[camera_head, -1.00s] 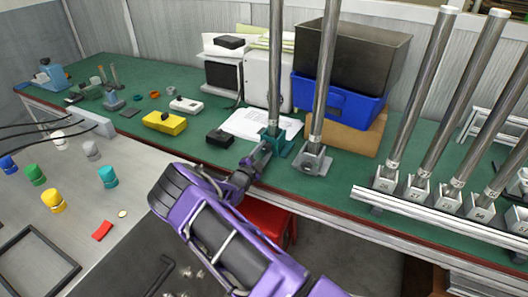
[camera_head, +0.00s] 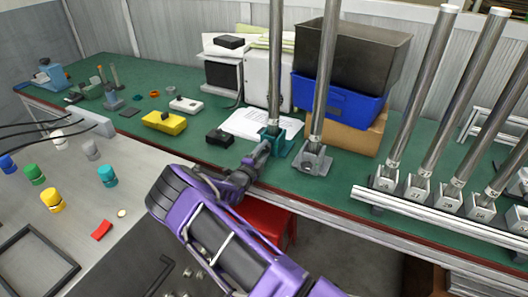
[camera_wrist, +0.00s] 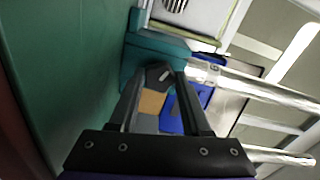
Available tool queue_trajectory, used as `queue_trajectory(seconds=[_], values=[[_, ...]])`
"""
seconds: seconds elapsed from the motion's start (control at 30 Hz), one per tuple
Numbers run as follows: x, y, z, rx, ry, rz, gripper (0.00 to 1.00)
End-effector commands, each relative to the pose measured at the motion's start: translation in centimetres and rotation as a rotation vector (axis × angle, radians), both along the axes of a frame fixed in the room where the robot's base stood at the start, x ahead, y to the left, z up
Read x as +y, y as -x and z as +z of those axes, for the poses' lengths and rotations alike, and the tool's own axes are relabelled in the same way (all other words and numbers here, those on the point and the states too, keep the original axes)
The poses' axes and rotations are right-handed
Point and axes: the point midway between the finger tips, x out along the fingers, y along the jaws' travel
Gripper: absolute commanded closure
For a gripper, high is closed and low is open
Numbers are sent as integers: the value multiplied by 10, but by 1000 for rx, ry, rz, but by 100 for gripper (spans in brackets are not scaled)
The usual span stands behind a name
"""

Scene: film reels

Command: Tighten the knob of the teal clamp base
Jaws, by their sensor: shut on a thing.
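The teal clamp base (camera_head: 282,145) stands on the green worktop with an upright metal post (camera_head: 275,70) in it. In the wrist view the teal base (camera_wrist: 150,50) is straight ahead, and its dark knob (camera_wrist: 158,75) sits between the fingertips. My gripper (camera_wrist: 160,80) is shut on the knob, with one finger on each side. In the head view my gripper (camera_head: 259,155) reaches the near-left side of the base. The knob is hidden there by my gripper.
A grey clamp base (camera_head: 312,160) with its own post stands close to the right. A black box (camera_head: 219,137) and a white paper (camera_head: 248,124) lie to the left. A blue bin (camera_head: 332,100) stands behind. A red stool (camera_head: 268,222) is below the worktop edge.

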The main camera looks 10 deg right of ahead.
Motion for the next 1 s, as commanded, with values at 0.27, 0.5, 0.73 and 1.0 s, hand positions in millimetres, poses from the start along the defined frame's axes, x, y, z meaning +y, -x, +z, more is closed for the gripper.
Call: queue_trajectory(seconds=[0.27, 0.5, 0.73, 1.0], values=[[0, 0, 0, -154, -211, -1, 100], [0, 0, 0, -287, -395, -1, 100], [0, 0, 0, -416, -572, -1, 100], [0, 0, -1, -566, -779, -1, 100]])
